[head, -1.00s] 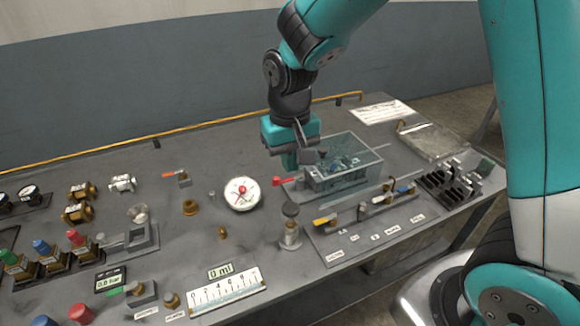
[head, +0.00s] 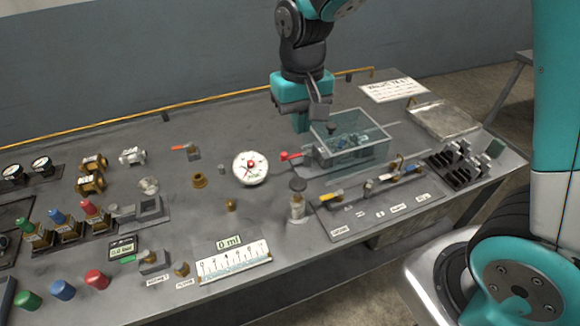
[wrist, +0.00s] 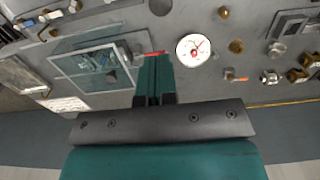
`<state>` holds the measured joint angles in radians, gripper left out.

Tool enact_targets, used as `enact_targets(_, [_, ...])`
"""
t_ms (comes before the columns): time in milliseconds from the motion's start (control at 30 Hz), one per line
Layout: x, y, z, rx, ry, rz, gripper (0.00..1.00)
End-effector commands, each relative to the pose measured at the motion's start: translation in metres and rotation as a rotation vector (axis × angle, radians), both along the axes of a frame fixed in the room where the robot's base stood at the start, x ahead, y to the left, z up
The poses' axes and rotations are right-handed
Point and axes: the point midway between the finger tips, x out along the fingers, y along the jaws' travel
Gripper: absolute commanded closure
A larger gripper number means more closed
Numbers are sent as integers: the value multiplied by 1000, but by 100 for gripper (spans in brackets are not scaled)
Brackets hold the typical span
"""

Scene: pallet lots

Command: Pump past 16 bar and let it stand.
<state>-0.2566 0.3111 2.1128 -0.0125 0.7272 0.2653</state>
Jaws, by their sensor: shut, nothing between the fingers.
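A round white dial gauge (head: 250,168) with a red centre stands on the grey bench; its reading is too small to make out. It also shows in the wrist view (wrist: 194,50). A red-handled lever (head: 290,156) sits just right of the gauge, at the left side of a clear box (head: 349,149) with small parts inside. My gripper (head: 303,124) is shut and empty, above and behind the red handle, apart from it. In the wrist view its fingers (wrist: 155,68) point toward the red lever (wrist: 153,53), partly hiding it.
A yellow-handled lever (head: 330,195) and a blue-handled one (head: 410,168) stand on a plate at the right front. A capped cylinder (head: 297,205) stands near the gauge. Brass fittings and a small digital display (head: 122,248) lie left. A metal tray (head: 445,118) is back right.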

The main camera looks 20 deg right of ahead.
Motion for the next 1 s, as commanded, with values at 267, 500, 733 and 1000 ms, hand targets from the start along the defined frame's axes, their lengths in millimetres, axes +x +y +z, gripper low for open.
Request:
enact_targets(267, [-1,0,-13,-1,3,0,100])
enact_targets(500, [-2,0,-59,-2,7,0,100])
enact_targets(733, [-2,0,-106,-1,5,1,100])
enact_targets(1000, [-2,1,-136,0,1,1,100])
